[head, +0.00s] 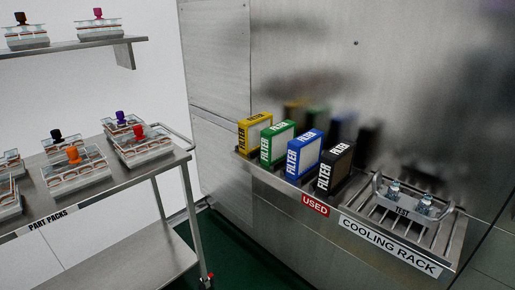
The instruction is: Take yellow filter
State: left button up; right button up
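The yellow filter (254,131) stands upright at the far left end of a row of filters in the metal trough of the wall rack, above the "USED" label side. Its narrow edge with the word "FILTER" faces me, and its pale panel faces right. The green filter (277,142) stands just to its right and hides part of it. Neither of my grippers is in view.
A blue filter (304,154) and a black filter (335,168) stand further right. A cart (120,190) with several part packs stands left, below a wall shelf (70,48). Green floor shows between.

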aim_at(249, 128)
jog(key=z, duration=0.05)
jog(key=k, duration=0.9)
jog(key=u, duration=1)
jog(key=i, duration=2)
jog(key=z, duration=0.95)
